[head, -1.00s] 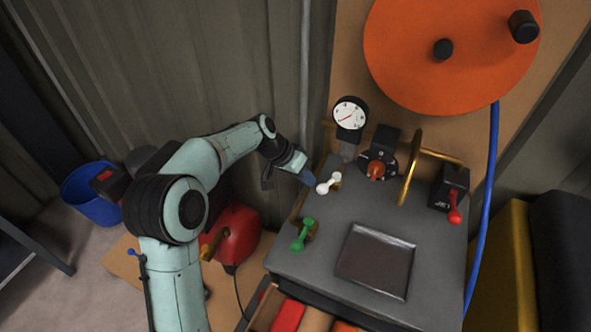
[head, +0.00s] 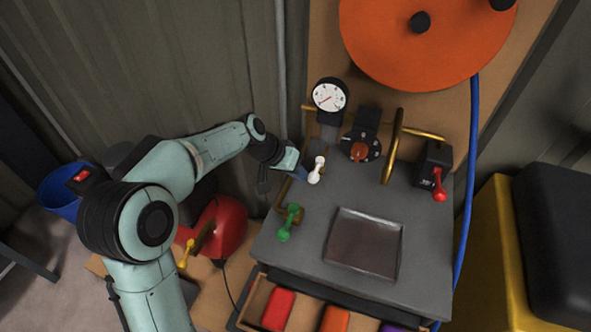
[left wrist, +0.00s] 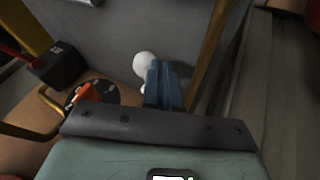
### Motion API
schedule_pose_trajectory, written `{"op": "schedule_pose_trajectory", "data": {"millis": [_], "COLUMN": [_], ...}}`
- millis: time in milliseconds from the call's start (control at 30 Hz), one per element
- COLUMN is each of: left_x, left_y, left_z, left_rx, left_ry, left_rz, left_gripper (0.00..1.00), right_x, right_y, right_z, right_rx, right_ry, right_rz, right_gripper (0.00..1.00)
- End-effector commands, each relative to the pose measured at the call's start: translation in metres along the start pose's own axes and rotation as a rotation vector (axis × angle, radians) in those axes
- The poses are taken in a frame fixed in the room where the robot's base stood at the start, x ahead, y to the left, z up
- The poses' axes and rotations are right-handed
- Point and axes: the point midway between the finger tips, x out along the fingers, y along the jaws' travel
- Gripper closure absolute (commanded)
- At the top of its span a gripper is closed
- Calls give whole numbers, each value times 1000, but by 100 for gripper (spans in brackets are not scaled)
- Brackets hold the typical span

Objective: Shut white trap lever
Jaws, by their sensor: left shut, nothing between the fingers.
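The white lever (head: 317,169) stands at the back left of the grey bench top, beside the gauge post. It points nearly straight up and down in the head view, leaning slightly right at its far end. My left gripper (head: 301,173) is just left of it, with blue fingers shut and empty. In the left wrist view the closed fingers (left wrist: 163,87) cover part of the lever, and its white knob (left wrist: 143,66) shows beside them. They look very close; I cannot tell whether they touch. My right gripper is out of view.
A green lever (head: 288,222) sits nearer on the bench's left edge. A shallow metal tray (head: 338,213) lies mid-bench. Behind are a gauge (head: 329,95), an orange-knobbed dial (head: 360,149), a brass wheel (head: 393,146) and a red lever (head: 439,185). A brass pipe runs beside the gripper.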

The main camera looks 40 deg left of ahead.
Motion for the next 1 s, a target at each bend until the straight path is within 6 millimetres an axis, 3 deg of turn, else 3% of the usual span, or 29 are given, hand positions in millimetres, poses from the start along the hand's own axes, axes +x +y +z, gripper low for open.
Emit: {"op": "schedule_pose_trajectory", "data": {"millis": [200,333,800,1000], "left_x": [0,-11,-110,-131], "left_y": [1,1,0,0], "left_z": [0,0,-1,0], "left_rx": [2,2,0,0], "left_ry": [-3,-2,3,1], "left_rz": [3,2,-1,1], "left_gripper": [100,100,100,100], "right_x": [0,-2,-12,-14], "right_y": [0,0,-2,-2], "right_z": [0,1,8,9], "right_rx": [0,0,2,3], "right_ry": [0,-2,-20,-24], "right_rz": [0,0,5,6], "right_gripper": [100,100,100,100]}}
